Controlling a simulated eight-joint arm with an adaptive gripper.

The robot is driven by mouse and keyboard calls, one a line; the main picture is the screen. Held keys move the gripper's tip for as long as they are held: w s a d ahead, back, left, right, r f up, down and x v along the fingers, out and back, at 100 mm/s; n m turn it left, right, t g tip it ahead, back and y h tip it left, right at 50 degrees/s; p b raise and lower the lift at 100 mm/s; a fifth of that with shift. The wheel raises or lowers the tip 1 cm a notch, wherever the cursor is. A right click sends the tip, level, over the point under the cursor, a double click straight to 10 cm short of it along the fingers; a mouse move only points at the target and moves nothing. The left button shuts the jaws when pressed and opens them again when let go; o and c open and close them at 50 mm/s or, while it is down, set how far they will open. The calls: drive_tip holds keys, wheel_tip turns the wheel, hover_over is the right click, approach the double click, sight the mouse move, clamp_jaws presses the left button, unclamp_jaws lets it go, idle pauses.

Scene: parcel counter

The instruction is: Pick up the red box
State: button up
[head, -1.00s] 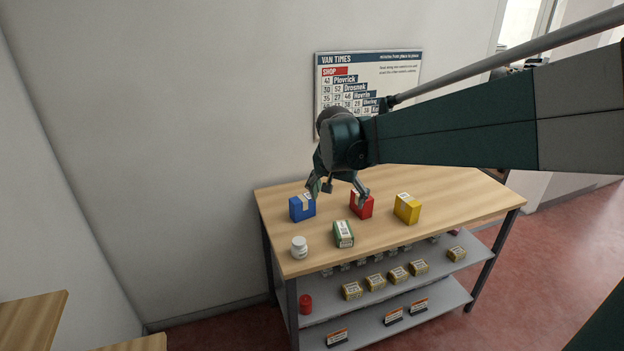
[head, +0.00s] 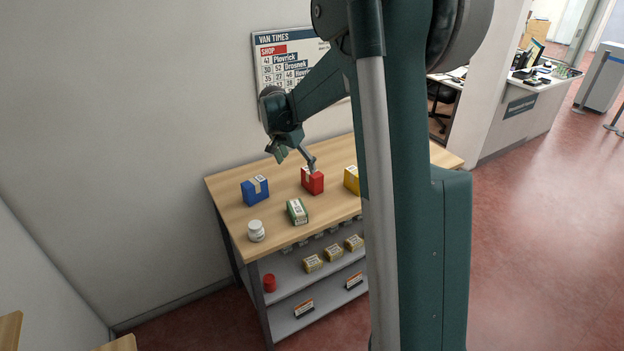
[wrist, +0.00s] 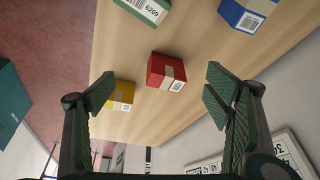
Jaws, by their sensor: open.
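The red box (head: 313,180) stands on the wooden counter top, with a tan strip and a white label on it. In the wrist view the red box (wrist: 160,72) lies beyond my fingertips, roughly between their lines. My gripper (head: 295,163) is open and empty, just above and to the left of the red box in the head view. In the wrist view my gripper (wrist: 158,85) has both fingers spread wide apart. I see no contact with the box.
On the counter (head: 340,207) stand a blue box (head: 255,191), a green-and-white box (head: 297,212), a white bottle (head: 256,231) and a yellow box (head: 351,179), partly hidden by my arm. Shelves with small boxes are below. A wall with a sign (head: 292,58) is behind.

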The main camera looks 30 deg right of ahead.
sight(307, 173)
drive_tip(key=w+d+f+m+p, duration=0.1)
drive_tip(key=w+d+f, duration=0.1)
drive_tip(key=f, duration=0.1)
drive_tip(key=w+d+f+m+g+p, duration=0.1)
drive_tip(key=w+d+f, duration=0.1)
drive_tip(key=d+f, duration=0.1)
drive_tip(key=w+d+f+m+p, duration=0.1)
drive_tip(key=w+d+f, duration=0.1)
drive_tip(key=w+d, duration=0.1)
drive_tip(key=shift+d+f+m+g+h, duration=0.15)
drive_tip(key=shift+f+m+g+h, duration=0.15)
drive_tip(key=shift+f+m+h, duration=0.1)
drive_tip(key=shift+f, duration=0.15)
drive_tip(key=shift+x, duration=1.2)
drive_tip(key=shift+f, duration=0.1)
drive_tip(key=shift+x, duration=2.45)
drive_tip(key=shift+f, duration=0.1)
drive_tip(key=shift+c, duration=0.7)
drive_tip(key=c, duration=0.9)
